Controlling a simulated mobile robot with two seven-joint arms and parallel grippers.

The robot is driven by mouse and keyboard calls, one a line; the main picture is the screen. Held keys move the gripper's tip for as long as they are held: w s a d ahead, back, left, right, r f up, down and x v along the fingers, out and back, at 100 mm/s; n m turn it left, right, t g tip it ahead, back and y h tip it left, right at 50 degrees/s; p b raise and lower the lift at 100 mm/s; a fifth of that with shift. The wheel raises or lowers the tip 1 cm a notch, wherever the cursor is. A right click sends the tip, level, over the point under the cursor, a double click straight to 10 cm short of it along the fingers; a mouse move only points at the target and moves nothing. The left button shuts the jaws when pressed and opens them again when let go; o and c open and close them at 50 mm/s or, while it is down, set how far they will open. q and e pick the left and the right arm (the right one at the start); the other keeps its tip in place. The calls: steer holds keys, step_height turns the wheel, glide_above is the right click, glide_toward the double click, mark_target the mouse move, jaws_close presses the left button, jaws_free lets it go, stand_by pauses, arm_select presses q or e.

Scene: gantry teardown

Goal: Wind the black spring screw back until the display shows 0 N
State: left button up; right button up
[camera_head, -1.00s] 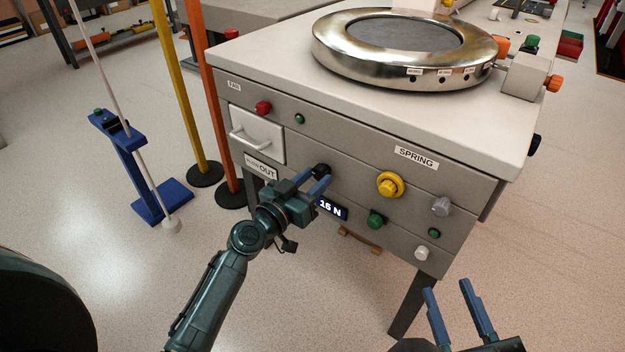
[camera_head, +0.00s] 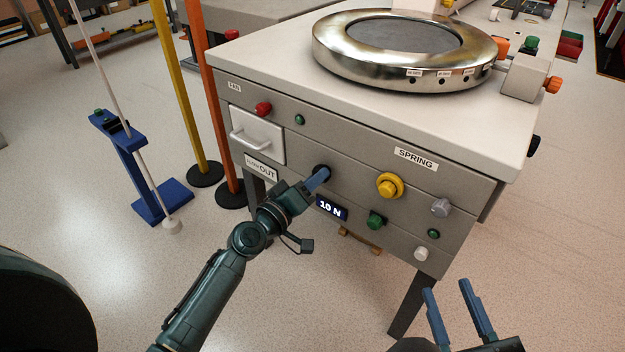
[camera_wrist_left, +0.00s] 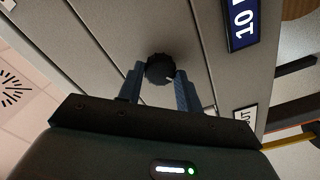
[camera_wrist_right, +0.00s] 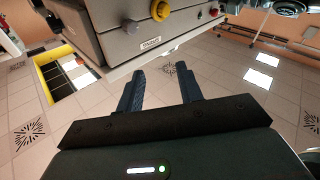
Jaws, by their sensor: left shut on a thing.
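The black spring screw (camera_head: 321,170) sits on the front panel of the grey cabinet, above the display. In the left wrist view the screw (camera_wrist_left: 160,69) is a round ribbed knob between my left fingers. My left gripper (camera_head: 318,180) is shut on it, and its fingers partly hide it in the head view. The display (camera_head: 332,208) reads 10 N; it also shows in the left wrist view (camera_wrist_left: 241,22). My right gripper (camera_head: 452,312) is open and empty, in front of the cabinet at the lower right.
The panel also carries a yellow knob (camera_head: 389,186), a green knob (camera_head: 376,220), a grey knob (camera_head: 441,207), a white knob (camera_head: 422,253) and a red button (camera_head: 263,108). A white drawer (camera_head: 257,137) is at its left. Orange (camera_head: 210,95) and yellow (camera_head: 180,90) poles stand left.

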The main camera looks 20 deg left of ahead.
arm_select(q)
steer(key=n+p, duration=0.1)
steer(key=n, duration=0.7)
steer(key=shift+n, duration=0.7)
steer(key=o, duration=1)
steer(key=shift+s, duration=0.1)
steer(key=b+v, duration=0.2)
steer(key=v, duration=1.1)
